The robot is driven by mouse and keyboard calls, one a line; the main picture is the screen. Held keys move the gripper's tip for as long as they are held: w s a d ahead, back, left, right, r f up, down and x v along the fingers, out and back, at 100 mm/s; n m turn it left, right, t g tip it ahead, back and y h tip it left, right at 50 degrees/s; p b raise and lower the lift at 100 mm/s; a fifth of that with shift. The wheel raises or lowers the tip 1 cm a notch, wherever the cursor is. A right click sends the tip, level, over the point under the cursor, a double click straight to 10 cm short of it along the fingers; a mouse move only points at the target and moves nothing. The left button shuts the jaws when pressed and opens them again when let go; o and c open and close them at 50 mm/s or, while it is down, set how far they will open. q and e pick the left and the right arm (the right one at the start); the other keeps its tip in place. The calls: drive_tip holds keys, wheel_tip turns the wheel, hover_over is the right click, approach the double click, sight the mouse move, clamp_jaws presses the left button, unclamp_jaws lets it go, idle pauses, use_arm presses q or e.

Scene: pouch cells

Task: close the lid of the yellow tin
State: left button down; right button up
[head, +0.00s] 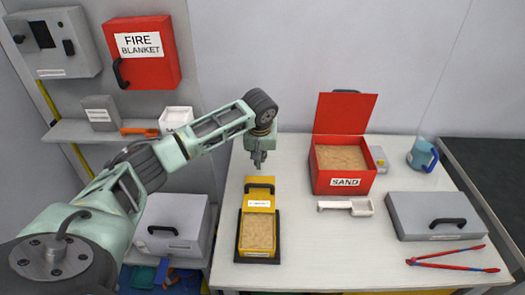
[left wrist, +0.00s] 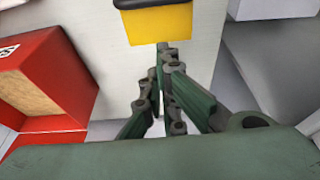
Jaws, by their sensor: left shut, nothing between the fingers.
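The yellow tin (head: 242,230) stands on the white table, left of the red sand box, with tan grainy filling showing in its open top. Its yellow lid (head: 259,194) is raised at the back, with a black handle and a white label. My left gripper (head: 258,164) points down, shut and empty, just behind and above the lid, apart from it in the head view. In the left wrist view the yellow lid (left wrist: 160,25) with its dark handle is at the top, beyond the shut fingers (left wrist: 163,48). My right gripper is not in view.
An open red sand box (head: 345,182) stands to the right, with a white scoop (head: 345,207) in front. A shelf (head: 100,131) is on the left wall.

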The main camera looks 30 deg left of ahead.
use_arm(q)
hover_over(261, 182)
drive_tip(key=w+a, duration=0.2)
drive_tip(key=w, duration=0.1)
wheel_tip(261, 182, down, 5)
drive_tip(key=s+p, duration=0.1)
drive_tip(key=s+d+p, duration=0.1)
drive_tip(key=s+d, duration=0.1)
drive_tip(key=shift+r+p, duration=0.25)
drive_tip(key=shift+p, duration=0.15)
drive_tip(key=shift+s+d, duration=0.2)
drive_tip(key=shift+s, duration=0.15)
drive_tip(key=shift+f, duration=0.15)
drive_tip(key=shift+d, duration=0.15)
